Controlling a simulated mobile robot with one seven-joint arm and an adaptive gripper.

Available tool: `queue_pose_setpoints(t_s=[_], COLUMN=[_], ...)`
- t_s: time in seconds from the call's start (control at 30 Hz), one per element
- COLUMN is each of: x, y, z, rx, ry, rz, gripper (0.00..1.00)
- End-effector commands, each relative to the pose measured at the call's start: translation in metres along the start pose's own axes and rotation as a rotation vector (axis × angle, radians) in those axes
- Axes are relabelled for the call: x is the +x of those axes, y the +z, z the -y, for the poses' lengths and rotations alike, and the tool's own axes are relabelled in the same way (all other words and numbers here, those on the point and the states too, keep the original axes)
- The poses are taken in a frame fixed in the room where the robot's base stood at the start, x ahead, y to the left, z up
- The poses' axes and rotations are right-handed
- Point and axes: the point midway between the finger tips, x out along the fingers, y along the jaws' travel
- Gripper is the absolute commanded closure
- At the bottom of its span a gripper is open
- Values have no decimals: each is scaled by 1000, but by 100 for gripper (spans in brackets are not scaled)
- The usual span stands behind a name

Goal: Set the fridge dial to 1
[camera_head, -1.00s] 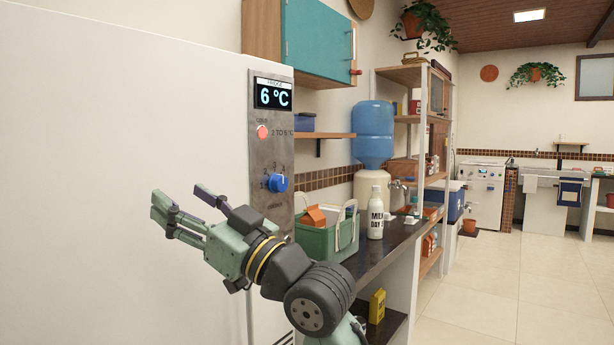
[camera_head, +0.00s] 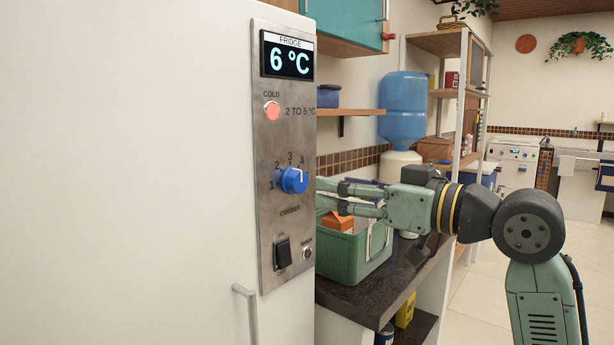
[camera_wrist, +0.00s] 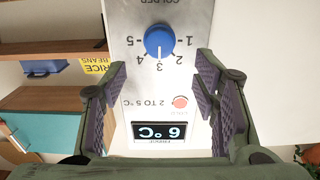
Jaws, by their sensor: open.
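The fridge dial (camera_head: 293,180) is a blue round knob with a white pointer line, on a grey metal panel (camera_head: 265,215) on the white fridge. The numbers 1 to 5 run around it. In the wrist view, which is upside down, the dial (camera_wrist: 159,41) has its pointer at 3. The display (camera_head: 287,56) reads 6 °C, and a red lamp (camera_head: 272,111) sits below it. My gripper (camera_head: 322,193) is open and empty, just right of the panel in the head view. In the wrist view its fingers (camera_wrist: 157,72) frame the panel, apart from the dial.
Below the dial are a black switch (camera_head: 283,254) and a small button (camera_head: 307,253). A fridge handle (camera_head: 248,310) sticks out at lower left. A green crate (camera_head: 345,258) stands on the dark counter (camera_head: 365,297) behind my gripper. A wooden shelf (camera_head: 350,112) is above.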

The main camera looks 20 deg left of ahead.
Motion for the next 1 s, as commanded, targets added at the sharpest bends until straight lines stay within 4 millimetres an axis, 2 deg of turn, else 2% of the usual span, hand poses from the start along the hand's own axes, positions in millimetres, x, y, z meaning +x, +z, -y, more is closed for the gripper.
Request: queue_pose_setpoints(t_s=[0.2, 0.43, 0.6, 0.83, 1.0], x=[44, 75, 83, 84, 84], y=[-3, -2, -1, 0, 0], z=[0, 0, 0, 0, 0], rx=[1, 0, 0, 0, 0], ry=[-2, 0, 0, 1, 1], rz=[0, -1, -1, -2, -1], gripper=[45, 45, 45, 45, 56])
